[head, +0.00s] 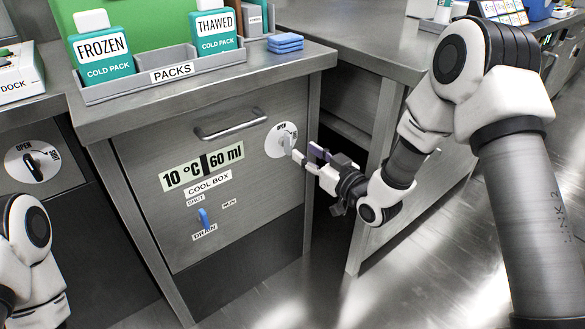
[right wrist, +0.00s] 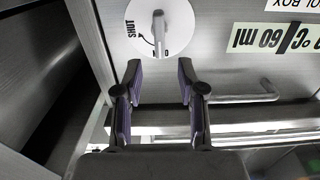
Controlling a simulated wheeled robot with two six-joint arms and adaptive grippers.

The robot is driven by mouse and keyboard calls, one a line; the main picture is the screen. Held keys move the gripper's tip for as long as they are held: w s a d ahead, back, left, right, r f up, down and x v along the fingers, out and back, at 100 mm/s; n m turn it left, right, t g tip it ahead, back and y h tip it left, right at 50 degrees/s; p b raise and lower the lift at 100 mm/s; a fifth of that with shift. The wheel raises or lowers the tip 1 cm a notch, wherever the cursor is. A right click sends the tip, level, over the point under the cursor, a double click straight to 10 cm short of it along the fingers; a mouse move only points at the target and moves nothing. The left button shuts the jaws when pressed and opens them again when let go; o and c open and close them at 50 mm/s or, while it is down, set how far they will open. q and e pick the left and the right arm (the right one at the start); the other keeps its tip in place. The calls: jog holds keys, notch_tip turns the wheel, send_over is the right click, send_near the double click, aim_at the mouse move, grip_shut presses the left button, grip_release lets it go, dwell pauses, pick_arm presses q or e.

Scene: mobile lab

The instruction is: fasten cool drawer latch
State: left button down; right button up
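The cool drawer latch (head: 279,143) is a round white dial with a grey lever, at the upper right of the cool box drawer front (head: 250,185). In the head view its OPEN mark is at the top; the right wrist view shows the dial (right wrist: 178,38) with the lever (right wrist: 159,32) and the SHUT mark. The drawer front looks flush with the cabinet. My right gripper (head: 307,154) is at the dial's lower right, its fingers apart. In the right wrist view the open fingers (right wrist: 160,82) are empty, with the lever beyond their gap. My left gripper is out of view.
A bar handle (head: 228,125) and a blue drain lever (head: 204,217) are on the same front. Above stands a PACKS tray (head: 173,84) with cold packs. Another OPEN/SHUT dial (head: 20,163) is at left. A metal counter (head: 375,50) stands behind my right arm.

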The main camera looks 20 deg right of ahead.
aim_at(291, 141)
jog(key=b+x, duration=0.2)
jog(key=x, duration=0.5)
jog(key=shift+f, duration=0.1)
jog(key=shift+w+a, duration=0.1)
jog(key=shift+w, duration=0.25)
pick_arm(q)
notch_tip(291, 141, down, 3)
pick_arm(e)
grip_shut()
